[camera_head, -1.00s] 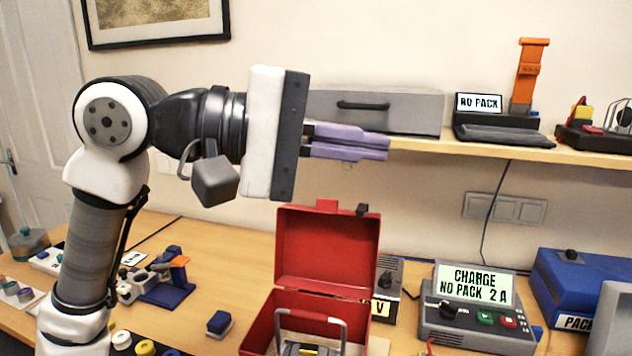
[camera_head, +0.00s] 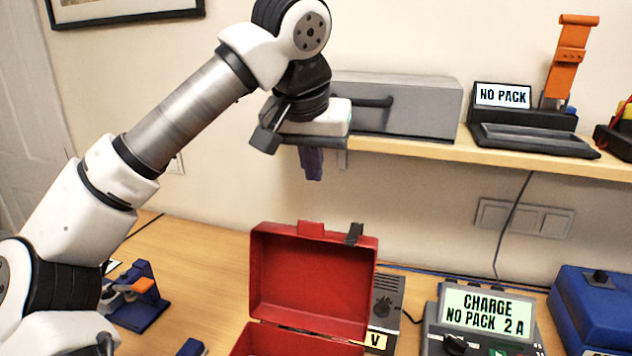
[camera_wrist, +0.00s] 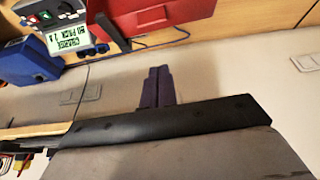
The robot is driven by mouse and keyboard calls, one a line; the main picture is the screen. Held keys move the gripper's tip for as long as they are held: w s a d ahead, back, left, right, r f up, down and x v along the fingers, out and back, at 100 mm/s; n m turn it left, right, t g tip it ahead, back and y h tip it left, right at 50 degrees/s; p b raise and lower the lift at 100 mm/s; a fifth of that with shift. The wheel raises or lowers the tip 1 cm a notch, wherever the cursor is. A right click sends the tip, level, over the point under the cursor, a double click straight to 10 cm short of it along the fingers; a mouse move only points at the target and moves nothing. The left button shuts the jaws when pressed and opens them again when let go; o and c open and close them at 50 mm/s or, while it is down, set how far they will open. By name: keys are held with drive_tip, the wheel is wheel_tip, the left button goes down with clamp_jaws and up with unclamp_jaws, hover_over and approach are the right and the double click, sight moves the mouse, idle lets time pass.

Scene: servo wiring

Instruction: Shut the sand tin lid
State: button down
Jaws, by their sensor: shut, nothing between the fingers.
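The red tin, the only open-lidded box in view, stands on the bench with its lid (camera_head: 308,280) raised upright. A dark latch sits on the lid's top edge, and the tin's lower body is cut off by the bottom of the head view. Part of the red tin also shows at the top of the wrist view (camera_wrist: 160,14). My gripper (camera_head: 313,176) is above the raised lid, pointing down, apart from it. Its purple fingers are shut and empty; they also show in the wrist view (camera_wrist: 158,72).
A shelf (camera_head: 430,150) with a grey case (camera_head: 425,105) and a "NO PACK" device (camera_head: 505,95) is beside and behind my gripper. A charger (camera_head: 475,315) and a blue box (camera_head: 600,310) stand right of the tin. An orange-and-blue fixture (camera_head: 140,295) is at left.

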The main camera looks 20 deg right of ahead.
wheel_tip(320, 180, down, 7)
drive_tip(key=p, duration=0.4)
drive_tip(key=shift+s+f, duration=0.15)
drive_tip(key=shift+f, duration=0.1)
idle(0.4)
